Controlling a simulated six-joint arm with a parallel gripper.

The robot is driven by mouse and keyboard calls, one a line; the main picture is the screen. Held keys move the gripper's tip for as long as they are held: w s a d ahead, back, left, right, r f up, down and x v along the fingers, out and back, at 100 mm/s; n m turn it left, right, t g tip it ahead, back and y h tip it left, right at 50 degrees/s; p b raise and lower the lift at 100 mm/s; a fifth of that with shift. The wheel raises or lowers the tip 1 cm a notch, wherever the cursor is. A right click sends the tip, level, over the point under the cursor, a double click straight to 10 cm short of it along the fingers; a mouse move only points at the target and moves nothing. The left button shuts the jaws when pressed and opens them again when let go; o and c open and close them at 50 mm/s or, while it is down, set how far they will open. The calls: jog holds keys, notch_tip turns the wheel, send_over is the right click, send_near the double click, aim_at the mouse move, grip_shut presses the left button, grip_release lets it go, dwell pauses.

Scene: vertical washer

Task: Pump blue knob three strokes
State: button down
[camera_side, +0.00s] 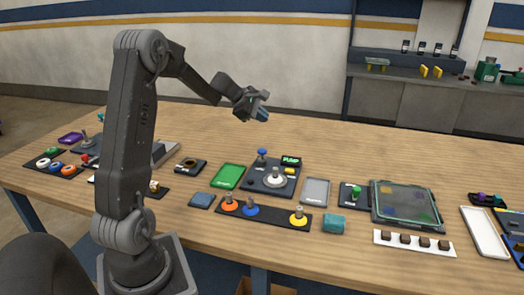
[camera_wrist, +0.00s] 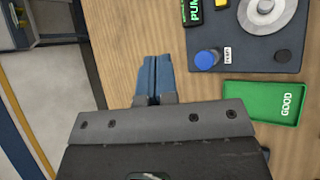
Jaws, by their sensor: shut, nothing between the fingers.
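The blue knob (camera_side: 262,153) stands at the back left of a dark panel (camera_side: 262,186) on the table. It also shows in the wrist view (camera_wrist: 206,59), seen from above, beside a small white label. A round silver disc (camera_side: 275,178) with a central post sits on the same panel, and a black display with green lettering (camera_side: 291,161) stands at its back edge. My gripper (camera_side: 263,112) is shut and empty, in the air above the table and apart from the knob. In the wrist view its blue fingers (camera_wrist: 154,78) are together, to the left of the knob.
A green tray (camera_side: 228,176) lies left of the panel and a grey tray (camera_side: 315,191) lies right of it. A dark strip with orange, blue and yellow rings (camera_side: 270,214) lies in front. Bare wood (camera_side: 330,150) lies behind the panel.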

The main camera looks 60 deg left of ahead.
aim_at(264, 150)
jog(key=shift+f, duration=4.45)
jog(key=shift+f, duration=0.4)
jog(key=shift+f, duration=1.25)
jog(key=shift+r, duration=1.65)
jog(key=shift+r, duration=2.55)
